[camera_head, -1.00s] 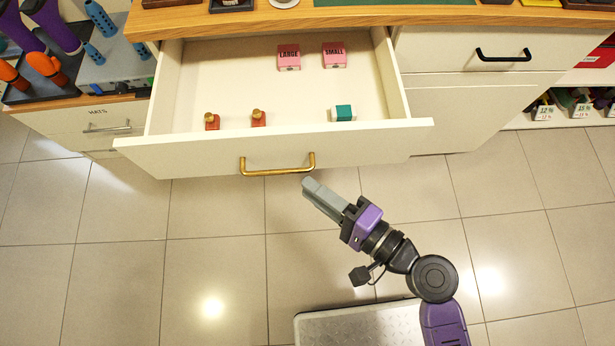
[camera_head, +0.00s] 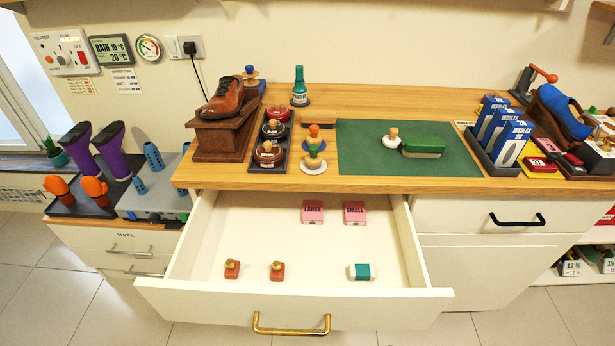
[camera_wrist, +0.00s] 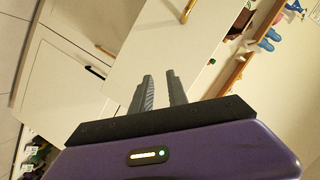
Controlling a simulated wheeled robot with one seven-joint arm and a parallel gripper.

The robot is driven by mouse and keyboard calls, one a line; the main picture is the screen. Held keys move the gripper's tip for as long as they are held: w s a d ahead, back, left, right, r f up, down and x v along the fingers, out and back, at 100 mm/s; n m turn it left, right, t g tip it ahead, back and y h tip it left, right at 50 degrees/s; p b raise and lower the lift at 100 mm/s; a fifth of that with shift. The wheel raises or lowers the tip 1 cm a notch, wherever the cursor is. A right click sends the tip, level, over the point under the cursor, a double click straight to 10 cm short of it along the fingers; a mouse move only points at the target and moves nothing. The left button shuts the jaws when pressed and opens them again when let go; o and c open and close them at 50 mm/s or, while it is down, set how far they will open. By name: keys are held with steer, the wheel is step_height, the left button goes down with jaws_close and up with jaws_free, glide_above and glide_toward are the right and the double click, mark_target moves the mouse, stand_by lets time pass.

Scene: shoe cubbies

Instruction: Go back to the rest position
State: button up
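My gripper (camera_wrist: 160,92) shows in the wrist view with its two grey fingers apart and nothing between them. It is not in the head view now. The open drawer (camera_head: 200,285) juts out below the counter, with a brass handle (camera_head: 291,330) on its front. Inside it are two pink boxes marked LARGE (camera_head: 313,212) and SMALL (camera_head: 354,213) at the back. Two small orange-brown bottles (camera_head: 232,269) and a teal-and-white block (camera_head: 361,272) lie nearer the front. In the wrist view a pale drawer front with a brass handle (camera_wrist: 188,10) shows beyond the fingers.
The wooden counter (camera_head: 300,180) holds a brown shoe on a stand (camera_head: 222,120), a green mat (camera_head: 465,165), and blue insole boxes (camera_head: 512,140). Purple boots (camera_head: 115,150) stand at the left. Closed drawers (camera_head: 470,255) flank the open one. Tiled floor (camera_head: 40,310) shows in front.

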steer(key=s+d+r+n+h+p, duration=0.3)
steer(key=s+r+n, duration=0.4)
steer(key=s+r, duration=0.6)
steer(key=shift+s+d+p, duration=0.65)
steer(key=shift+s+p, duration=0.6)
steer(key=shift+s, duration=0.2)
